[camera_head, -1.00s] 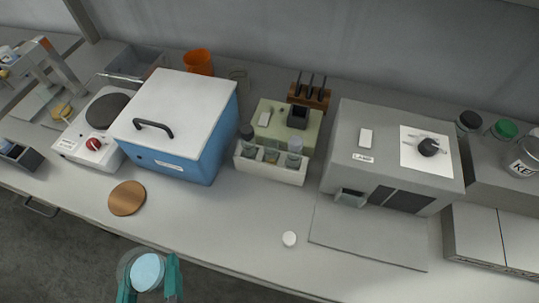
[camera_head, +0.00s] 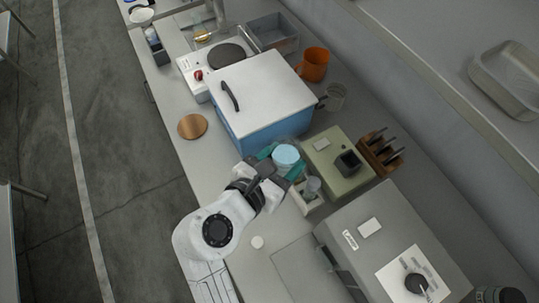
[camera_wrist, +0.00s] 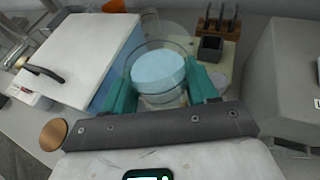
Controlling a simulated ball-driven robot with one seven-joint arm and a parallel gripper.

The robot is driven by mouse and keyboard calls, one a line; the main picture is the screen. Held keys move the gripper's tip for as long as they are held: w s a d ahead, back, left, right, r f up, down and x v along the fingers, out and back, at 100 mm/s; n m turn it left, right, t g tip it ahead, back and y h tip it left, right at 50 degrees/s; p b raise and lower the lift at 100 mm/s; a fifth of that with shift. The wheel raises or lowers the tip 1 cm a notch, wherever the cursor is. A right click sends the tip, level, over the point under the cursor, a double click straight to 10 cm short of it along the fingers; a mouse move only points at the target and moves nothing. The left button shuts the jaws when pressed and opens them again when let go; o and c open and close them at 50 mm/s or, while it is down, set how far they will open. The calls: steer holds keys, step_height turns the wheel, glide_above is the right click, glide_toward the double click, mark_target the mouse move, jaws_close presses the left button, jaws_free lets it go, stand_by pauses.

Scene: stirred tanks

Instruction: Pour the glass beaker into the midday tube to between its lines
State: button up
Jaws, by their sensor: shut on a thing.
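My gripper (camera_head: 279,165) has teal fingers shut on the glass beaker (camera_head: 287,154), which holds pale blue liquid. The beaker also shows between the fingers in the wrist view (camera_wrist: 158,72). In the head view the beaker and hand cover part of the rack.
The blue box with a white lid (camera_head: 262,88) stands close to the beaker. The grey lamp box (camera_head: 385,235) is to the right.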

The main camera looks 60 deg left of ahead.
steer(key=shift+w+d+r, duration=0.1)
steer(key=shift+w+d, duration=0.15)
steer(key=shift+w, duration=0.25)
steer(key=shift+s+f+m+g+p, duration=0.35)
steer(key=shift+f+g, duration=0.3)
steer(key=shift+g, duration=0.35)
steer(key=shift+s+a+m+g+p, duration=0.1)
steer(key=shift+m+g+p, duration=0.2)
steer(key=shift+g, duration=0.2)
steer(key=shift+f, duration=0.25)
steer(key=shift+s, duration=0.1)
